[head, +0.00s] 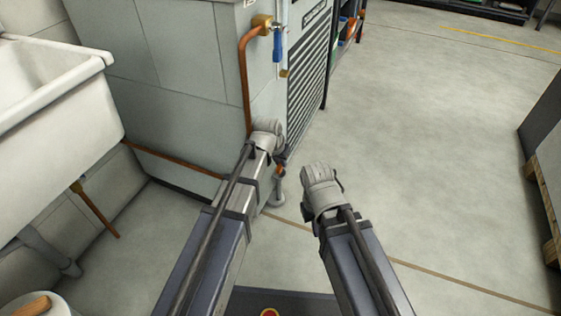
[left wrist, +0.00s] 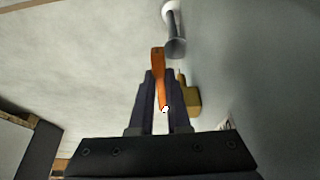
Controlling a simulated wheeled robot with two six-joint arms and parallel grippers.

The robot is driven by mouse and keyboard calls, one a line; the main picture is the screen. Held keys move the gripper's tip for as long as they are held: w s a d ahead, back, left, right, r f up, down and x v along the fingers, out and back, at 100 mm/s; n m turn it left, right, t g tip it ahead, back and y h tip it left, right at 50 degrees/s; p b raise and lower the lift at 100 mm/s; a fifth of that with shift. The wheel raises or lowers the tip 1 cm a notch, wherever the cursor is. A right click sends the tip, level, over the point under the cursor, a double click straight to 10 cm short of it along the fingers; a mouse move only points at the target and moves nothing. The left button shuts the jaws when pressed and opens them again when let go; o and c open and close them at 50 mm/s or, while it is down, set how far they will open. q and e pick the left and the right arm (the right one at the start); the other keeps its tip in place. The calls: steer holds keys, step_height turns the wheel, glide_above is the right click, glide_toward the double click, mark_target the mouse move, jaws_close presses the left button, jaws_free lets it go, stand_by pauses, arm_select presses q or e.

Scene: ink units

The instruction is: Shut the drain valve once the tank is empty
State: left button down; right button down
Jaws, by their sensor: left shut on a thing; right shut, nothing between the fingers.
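The drain valve's orange lever (left wrist: 158,62) lies between the two dark fingers of my left gripper (left wrist: 159,75), which is shut on it. The brass valve body (left wrist: 191,98) is right beside the fingers. In the head view my left gripper (head: 280,157) is at the lower corner of the grey unit, and a little orange (head: 279,171) shows below it. A grey drain pipe end (left wrist: 174,42) is just beyond the lever; the pipe (head: 277,190) stands by the floor. My right gripper (head: 322,183) is shut and empty, apart from everything. The tank's level cannot be seen.
A second valve with a blue handle (head: 277,46) sits on a copper pipe (head: 243,80) on the grey unit (head: 185,50). A white sink (head: 60,90) is at left. A pallet (head: 546,205) is at the right edge. The floor between is clear.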

stand_by(0.8)
arm_select(q)
steer(key=shift+w+d+r+g+y+p, duration=0.1)
steer(key=shift+w+r+g+y+p, duration=0.25)
steer(key=shift+r+g+p, duration=0.7)
steer(key=shift+s+f+g+p, duration=0.1)
steer(key=shift+f+g+p, duration=0.15)
steer(key=shift+p, duration=0.3)
steer(key=c, duration=0.9)
jaws_free()
